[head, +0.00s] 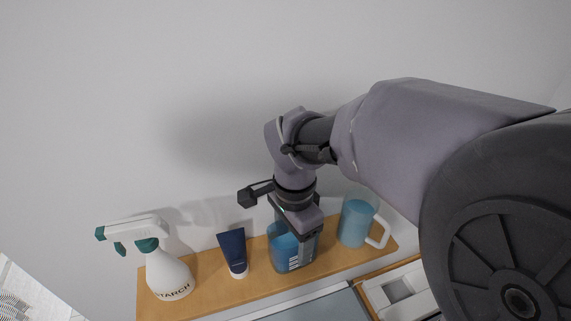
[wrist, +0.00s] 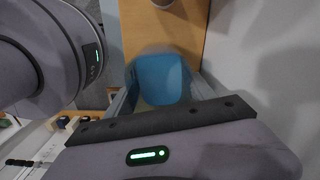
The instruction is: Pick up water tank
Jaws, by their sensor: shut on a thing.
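The water tank (head: 291,256) is a clear container of blue liquid with pale markings on its front. It is at the wooden shelf, between a dark blue tube and a jug. My gripper (head: 297,227) comes down on it from above and is shut on its upper part. In the wrist view the blue of the tank (wrist: 161,78) shows between my fingers (wrist: 163,92). My gripper hides part of its top. I cannot tell whether its base touches the shelf.
On the wooden shelf (head: 205,268), a white spray bottle (head: 168,276) and the dark blue tube (head: 233,251) stand left of the tank. A handled jug of blue liquid (head: 355,223) stands close on its right. A plain wall (head: 120,110) rises behind.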

